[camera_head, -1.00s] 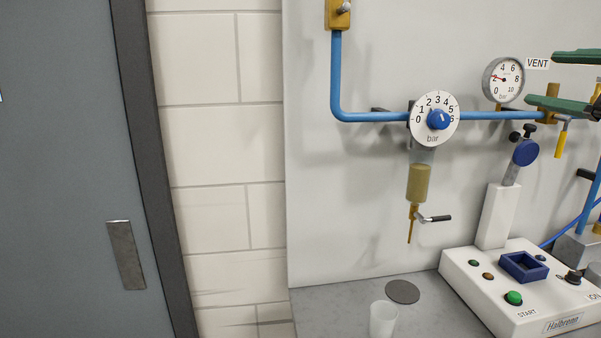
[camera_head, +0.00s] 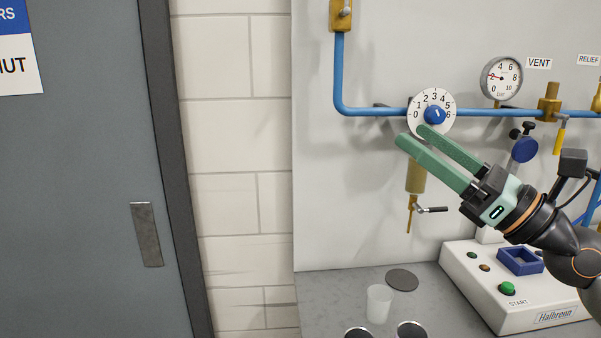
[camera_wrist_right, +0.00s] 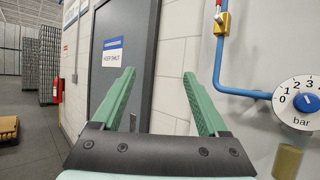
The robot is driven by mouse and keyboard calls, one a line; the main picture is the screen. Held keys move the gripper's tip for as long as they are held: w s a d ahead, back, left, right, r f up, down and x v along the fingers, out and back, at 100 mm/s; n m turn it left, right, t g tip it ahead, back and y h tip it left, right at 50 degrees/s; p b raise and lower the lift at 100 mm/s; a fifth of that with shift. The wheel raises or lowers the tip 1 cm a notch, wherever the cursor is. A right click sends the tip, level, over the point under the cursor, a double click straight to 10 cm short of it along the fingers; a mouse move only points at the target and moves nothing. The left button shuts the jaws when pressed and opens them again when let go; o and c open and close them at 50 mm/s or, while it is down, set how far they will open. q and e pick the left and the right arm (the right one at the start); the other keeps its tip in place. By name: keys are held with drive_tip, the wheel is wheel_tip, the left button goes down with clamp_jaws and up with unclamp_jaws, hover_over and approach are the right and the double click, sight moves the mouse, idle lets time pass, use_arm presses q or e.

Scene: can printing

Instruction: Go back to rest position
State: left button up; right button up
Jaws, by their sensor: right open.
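My right gripper (camera_head: 412,138) has green fingers and comes in from the right in the head view. It is open and empty, in front of the panel. Its fingertips overlap the lower edge of the white pressure dial with the blue knob (camera_head: 434,115); I cannot tell how far apart they are in depth. In the right wrist view the two spread fingers (camera_wrist_right: 158,80) have nothing between them and point towards the grey door (camera_wrist_right: 130,45). The dial (camera_wrist_right: 302,101) is at the right edge there. My left gripper is not in view.
The white machine (camera_head: 525,300) with a blue square holder and a green START button stands on the grey bench (camera_head: 325,305). A translucent cup (camera_head: 379,303), a dark disc (camera_head: 402,280) and two dark-topped round things are near. Blue pipe (camera_head: 370,112) runs along the panel.

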drive_tip(key=d+f+n+t+h, duration=0.1)
drive_tip(key=d+f+n+h, duration=0.2)
drive_tip(key=f+n+h, duration=0.6)
drive_tip(key=s+d+f+n+h, duration=0.1)
drive_tip(key=d+f+n+h, duration=0.35)
drive_tip(key=f+n, duration=0.8)
drive_tip(key=d+f+n+t+h, duration=0.1)
drive_tip(key=d+f+n+h, duration=0.2)
drive_tip(key=f+n+h, duration=0.75)
drive_tip(key=s+a+f+m+g+y, duration=0.2)
drive_tip(key=s+f+g+y, duration=0.2)
drive_tip(key=s+f+g, duration=0.6)
drive_tip(key=s+a+f+m+g+y, duration=0.2)
drive_tip(key=s+a+f+g+y, duration=0.15)
drive_tip(key=s+f, duration=0.85)
drive_tip(key=w+a+f+t+b, duration=0.1)
drive_tip(key=a+f+t+b, duration=0.1)
drive_tip(key=f, duration=0.5)
drive_tip(key=w+a+f+t+y+b, duration=0.1)
drive_tip(key=a+f+t+b, duration=0.1)
drive_tip(key=f, duration=0.5)
drive_tip(key=shift+w+a+t+b, duration=0.15)
drive_tip(key=shift+a+t+b, duration=0.15)
drive_tip(key=shift+a+t, duration=0.35)
